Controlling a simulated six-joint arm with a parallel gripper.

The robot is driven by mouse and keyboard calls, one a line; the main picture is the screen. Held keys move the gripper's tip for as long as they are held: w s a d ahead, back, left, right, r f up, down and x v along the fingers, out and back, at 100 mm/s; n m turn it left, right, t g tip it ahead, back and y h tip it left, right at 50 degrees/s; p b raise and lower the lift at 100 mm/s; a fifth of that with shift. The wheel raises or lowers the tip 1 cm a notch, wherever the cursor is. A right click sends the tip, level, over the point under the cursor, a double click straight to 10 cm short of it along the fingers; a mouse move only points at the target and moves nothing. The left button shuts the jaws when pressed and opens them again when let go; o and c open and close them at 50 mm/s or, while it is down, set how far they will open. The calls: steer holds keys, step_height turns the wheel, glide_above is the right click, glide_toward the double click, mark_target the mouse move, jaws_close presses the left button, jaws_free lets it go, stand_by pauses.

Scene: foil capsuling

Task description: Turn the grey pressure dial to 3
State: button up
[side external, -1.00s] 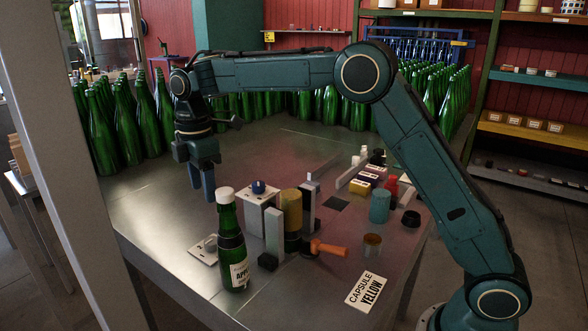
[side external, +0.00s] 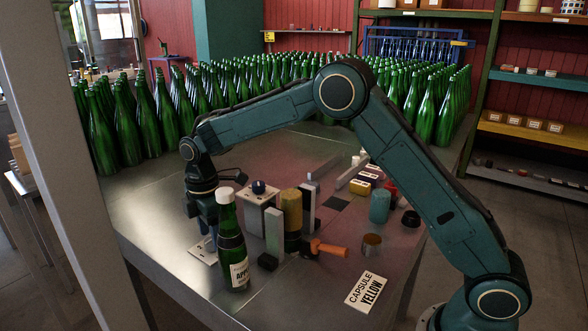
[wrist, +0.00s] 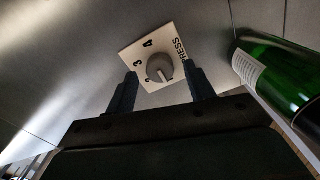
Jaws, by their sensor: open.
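The grey pressure dial (wrist: 160,67) sits on a white plate (wrist: 172,47) marked "PRESS", with 4 at the upper left, 3 at the left and a partly covered 2 below it. A pale mark on the dial points toward the bottom of the wrist picture, away from the 3. My gripper (wrist: 163,76) is open, with one finger on each side of the dial and visible gaps between. In the side view my gripper (side external: 208,228) is low over the plate (side external: 202,252), behind the green bottle; the dial is hidden there.
A green bottle with a white cap (side external: 232,245) stands close beside my gripper. The table's left part is clear.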

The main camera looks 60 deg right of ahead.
steer(key=shift+f, duration=0.55)
steer(key=c, duration=1)
steer(key=shift+o, duration=0.2)
